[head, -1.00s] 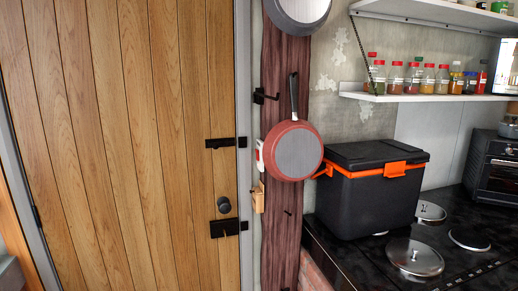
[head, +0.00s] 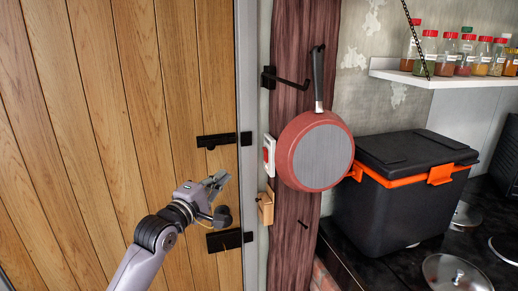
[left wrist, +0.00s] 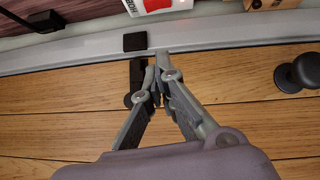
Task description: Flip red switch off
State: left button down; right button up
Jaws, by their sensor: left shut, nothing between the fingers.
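The red switch (head: 266,155) sits on a white wall plate beside the door frame, just left of the hanging red pan, which stands close to its right edge. In the left wrist view the white plate with a bit of red (left wrist: 160,4) shows at the top edge, partly cut off. My left gripper (head: 220,180) is in front of the wooden door, left of and a little below the switch, apart from it. Its fingers are shut and empty; they also show in the left wrist view (left wrist: 160,62). My right gripper is not in view.
The red pan (head: 316,152) hangs on a dark wooden post. A small wooden holder (head: 265,205) is below the switch. The door (head: 110,120) has black latches and a knob. A black cooler (head: 405,190) stands on the counter at right.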

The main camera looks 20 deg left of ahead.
pick_arm(q)
jog(key=p, duration=0.4)
send_near(265, 155)
jog(key=w+a+r, duration=0.1)
jog(key=w+a, duration=0.3)
jog(key=w, duration=0.1)
jog(key=shift+w+d+r+p, duration=0.25)
jog(key=shift+w+d+p, duration=0.35)
jog(key=shift+w+d, duration=0.55)
jog(key=shift+d, duration=0.3)
jog(key=shift+f, duration=0.1)
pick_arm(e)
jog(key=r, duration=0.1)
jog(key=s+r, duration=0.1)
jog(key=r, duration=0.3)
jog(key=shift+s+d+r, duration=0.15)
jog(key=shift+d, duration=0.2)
pick_arm(q)
jog(key=shift+a, duration=0.1)
